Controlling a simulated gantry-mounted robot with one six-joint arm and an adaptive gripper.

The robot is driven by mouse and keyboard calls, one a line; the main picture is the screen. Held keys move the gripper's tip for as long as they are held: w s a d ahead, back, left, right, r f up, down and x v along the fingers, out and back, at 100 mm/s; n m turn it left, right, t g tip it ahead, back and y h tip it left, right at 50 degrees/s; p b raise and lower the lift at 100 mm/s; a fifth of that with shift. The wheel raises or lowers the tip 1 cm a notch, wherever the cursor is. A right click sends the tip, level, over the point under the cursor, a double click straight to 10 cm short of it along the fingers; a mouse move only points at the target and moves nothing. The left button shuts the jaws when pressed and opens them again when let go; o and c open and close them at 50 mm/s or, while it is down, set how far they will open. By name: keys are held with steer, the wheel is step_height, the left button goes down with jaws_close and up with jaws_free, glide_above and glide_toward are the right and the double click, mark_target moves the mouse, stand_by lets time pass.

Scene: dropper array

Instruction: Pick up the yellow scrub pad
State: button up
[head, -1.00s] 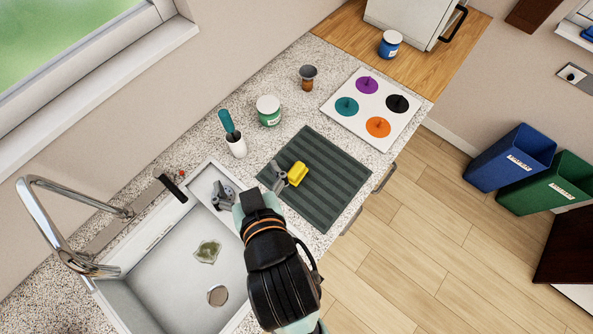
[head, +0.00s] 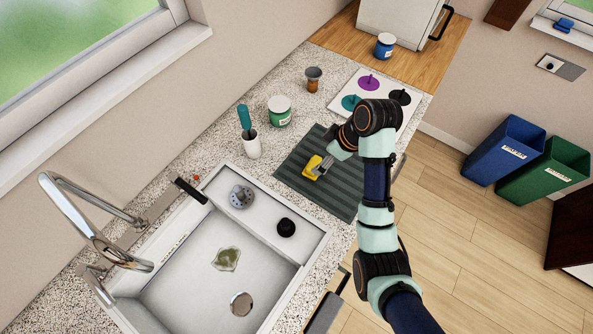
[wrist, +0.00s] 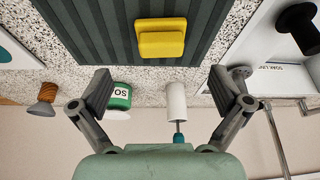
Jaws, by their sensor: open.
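The yellow scrub pad (head: 313,166) lies on the dark grey ribbed mat (head: 340,196) on the counter, to the right of the sink. In the wrist view the yellow scrub pad (wrist: 162,38) is near the top centre, ahead of the fingers and clear of them. My gripper (wrist: 163,95) is open with nothing between its fingers.
A white cup holding a teal-handled brush (head: 252,145) and a green-labelled jar (head: 279,112) stand behind the mat. A small brown-and-grey item (head: 313,79) is farther back. A white board with coloured discs (head: 345,88) lies beyond the mat. The sink (head: 193,268) is at left.

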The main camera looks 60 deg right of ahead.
mark_target(315, 163)
steer(key=shift+b+x, duration=0.55)
steer(key=shift+x, duration=0.7)
steer(key=shift+p+x, duration=0.55)
steer(key=shift+x, duration=2.05)
steer(key=shift+a, duration=0.1)
steer(key=c, duration=1.1)
steer(key=shift+r, duration=0.1)
step_height(315, 163, up, 10)
steer(key=shift+f+p, duration=0.1)
steer(key=shift+p, duration=0.6)
